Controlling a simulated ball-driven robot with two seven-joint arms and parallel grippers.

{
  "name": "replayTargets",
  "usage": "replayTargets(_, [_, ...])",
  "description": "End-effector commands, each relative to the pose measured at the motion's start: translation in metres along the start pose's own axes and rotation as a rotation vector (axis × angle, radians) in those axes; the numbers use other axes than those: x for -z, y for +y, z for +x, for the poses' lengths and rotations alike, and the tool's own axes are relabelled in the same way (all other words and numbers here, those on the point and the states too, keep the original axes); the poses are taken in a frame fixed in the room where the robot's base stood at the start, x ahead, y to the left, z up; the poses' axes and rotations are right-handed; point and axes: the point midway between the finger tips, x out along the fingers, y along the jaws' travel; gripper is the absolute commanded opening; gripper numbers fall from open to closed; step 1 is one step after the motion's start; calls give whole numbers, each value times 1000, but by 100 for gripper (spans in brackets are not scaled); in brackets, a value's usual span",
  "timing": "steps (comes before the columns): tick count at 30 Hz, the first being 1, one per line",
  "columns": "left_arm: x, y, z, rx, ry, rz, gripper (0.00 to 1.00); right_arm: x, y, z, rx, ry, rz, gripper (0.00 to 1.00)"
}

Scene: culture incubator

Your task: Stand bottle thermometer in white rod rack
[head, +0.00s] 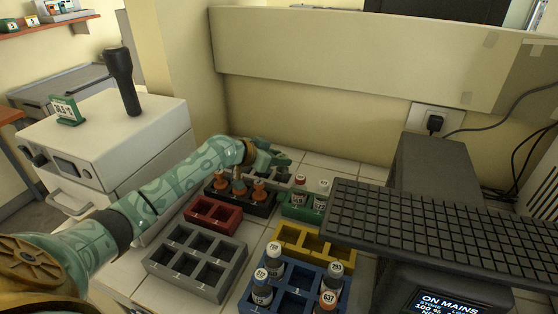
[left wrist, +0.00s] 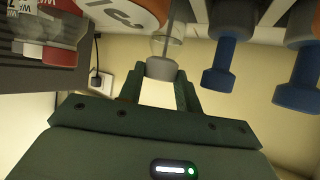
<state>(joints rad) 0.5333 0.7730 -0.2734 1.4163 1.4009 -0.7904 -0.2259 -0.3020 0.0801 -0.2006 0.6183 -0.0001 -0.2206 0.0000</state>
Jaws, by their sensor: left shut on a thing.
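My left gripper (head: 268,160) is at the back of the bench, above and behind the black rack, and my arm reaches to it from the left. The left wrist view shows its fingers (left wrist: 160,92) shut on the grey end of a clear glass piece (left wrist: 166,44), which looks like the bottle thermometer. Its far end runs out of the frame's top. The pale rack (head: 284,177) beneath the gripper seems to be the white rod rack, largely hidden. Two blue-ended pieces (left wrist: 219,66) (left wrist: 299,80) show beside the thermometer. Whether the thermometer touches the rack cannot be told. My right gripper is not in view.
A black rack (head: 228,201) with orange-topped pieces and a green rack (head: 297,213) with bottles are close by. Red (head: 212,212), grey (head: 197,262), yellow (head: 318,245) and blue (head: 290,303) racks stand nearer. A dark keyboard-like panel (head: 440,235) overhangs the right.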

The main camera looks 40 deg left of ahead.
Motion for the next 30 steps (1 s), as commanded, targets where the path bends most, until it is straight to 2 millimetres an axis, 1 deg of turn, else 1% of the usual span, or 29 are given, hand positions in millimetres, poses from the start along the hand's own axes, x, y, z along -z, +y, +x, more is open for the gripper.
replayTargets(8, [-1, 0, 0, 1, 0, 1, 0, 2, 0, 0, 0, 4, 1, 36])
replayTargets(9, [-2, 0, 1, 1, -1, 1, 37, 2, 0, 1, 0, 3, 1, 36])
replayTargets(10, [-1, 0, 0, 1, -1, 1, 43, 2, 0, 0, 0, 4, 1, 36])
replayTargets(17, [-1, 0, 0, 1, -1, 1, 43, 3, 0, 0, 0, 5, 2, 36])
replayTargets(20, [2, 0, -3, 1, 0, 1, 43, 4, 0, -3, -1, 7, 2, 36])
replayTargets(23, [5, -1, -17, 3, 0, 2, 43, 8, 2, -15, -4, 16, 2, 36])
replayTargets(27, [8, -1, -45, 2, 1, 3, 43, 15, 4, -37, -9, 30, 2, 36])
replayTargets(30, [7, 0, -61, 1, 0, 2, 43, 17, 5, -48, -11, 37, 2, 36])
